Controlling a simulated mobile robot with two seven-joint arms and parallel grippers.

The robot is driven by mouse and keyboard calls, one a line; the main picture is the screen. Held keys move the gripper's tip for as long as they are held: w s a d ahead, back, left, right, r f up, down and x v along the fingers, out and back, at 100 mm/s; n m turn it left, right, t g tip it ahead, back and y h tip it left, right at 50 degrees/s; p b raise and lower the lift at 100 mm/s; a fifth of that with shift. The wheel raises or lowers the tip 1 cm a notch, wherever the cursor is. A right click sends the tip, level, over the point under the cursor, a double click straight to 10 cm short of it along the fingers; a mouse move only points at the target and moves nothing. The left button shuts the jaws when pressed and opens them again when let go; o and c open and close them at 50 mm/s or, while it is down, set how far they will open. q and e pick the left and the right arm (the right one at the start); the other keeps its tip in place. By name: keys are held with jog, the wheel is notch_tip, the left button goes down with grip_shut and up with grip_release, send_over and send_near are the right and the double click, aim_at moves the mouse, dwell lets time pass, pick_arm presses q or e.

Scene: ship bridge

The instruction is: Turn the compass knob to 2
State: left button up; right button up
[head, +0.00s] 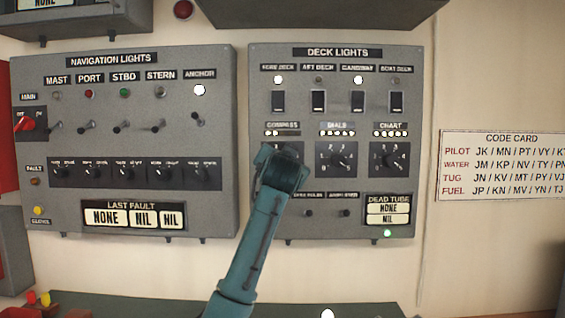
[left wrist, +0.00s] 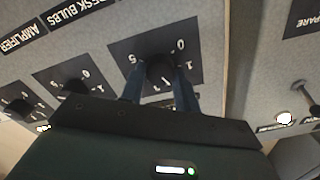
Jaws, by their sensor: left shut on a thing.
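The compass knob's dial plate (head: 296,150) is on the deck lights panel, mostly hidden behind my left gripper (head: 280,172) in the head view. The label "COMPASS" shows above it, with about two small lamps (head: 272,133) lit under the label. In the left wrist view, which sees the panel upside down, the dark compass knob (left wrist: 160,70) sits between the fingers of my left gripper (left wrist: 160,88), which is shut on it. My right gripper is not in view.
The dials knob (head: 337,159) and chart knob (head: 389,160) are to the right on the deck lights panel (head: 422,110). Rocker switches are above and small toggles below. The navigation lights panel (head: 225,100) stands to the left. A code card (head: 505,165) hangs at right.

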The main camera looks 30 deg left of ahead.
pick_arm(q)
jog(key=o, duration=1)
jog(key=shift+c, duration=0.2)
jog(key=b+v, duration=0.3)
jog(key=v, duration=1)
jog(key=shift+d, duration=0.15)
